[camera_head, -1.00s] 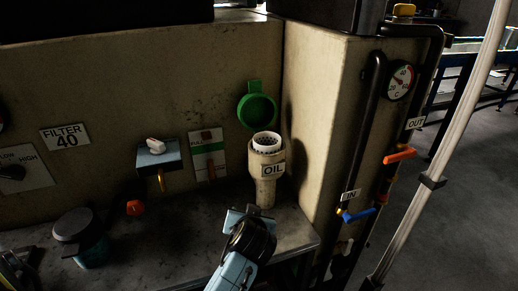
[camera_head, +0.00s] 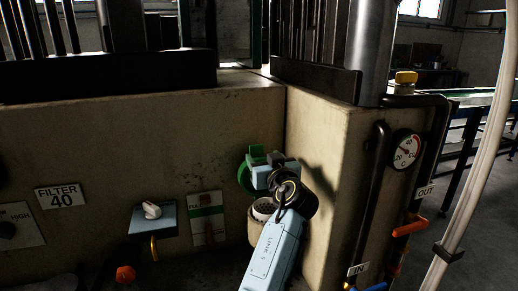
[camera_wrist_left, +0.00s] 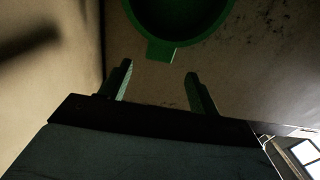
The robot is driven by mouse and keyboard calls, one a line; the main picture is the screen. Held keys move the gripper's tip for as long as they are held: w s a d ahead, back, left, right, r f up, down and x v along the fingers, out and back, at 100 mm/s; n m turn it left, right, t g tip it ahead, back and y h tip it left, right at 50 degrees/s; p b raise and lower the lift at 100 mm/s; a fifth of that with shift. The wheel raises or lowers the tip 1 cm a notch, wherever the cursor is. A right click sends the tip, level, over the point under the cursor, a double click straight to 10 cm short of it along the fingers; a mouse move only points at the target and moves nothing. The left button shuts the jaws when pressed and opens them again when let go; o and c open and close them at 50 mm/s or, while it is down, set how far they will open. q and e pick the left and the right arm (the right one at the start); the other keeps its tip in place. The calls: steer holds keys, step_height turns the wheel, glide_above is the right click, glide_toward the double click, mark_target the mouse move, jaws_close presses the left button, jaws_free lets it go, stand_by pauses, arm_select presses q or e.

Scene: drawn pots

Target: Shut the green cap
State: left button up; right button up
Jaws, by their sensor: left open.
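The green cap (camera_head: 243,176) stands open, raised behind the oil filler neck (camera_head: 255,228) and against the tan wall. My right gripper is not seen.
Left of the neck are a green-and-white label plate (camera_head: 207,218), a blue box with a white knob (camera_head: 153,212) and an orange knob (camera_head: 125,273). To the right, the block's corner, black pipes (camera_head: 377,190), a gauge (camera_head: 406,150) and an orange lever (camera_head: 410,225) stand close.

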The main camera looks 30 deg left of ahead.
mark_target(257, 149)
arm_select(q)
steer(key=x, duration=0.5)
steer(key=shift+w+a+p, duration=0.1)
steer(key=shift+w+p, duration=0.1)
steer(key=shift+p, duration=0.1)
steer(key=shift+f, duration=0.1)
jaws_close()
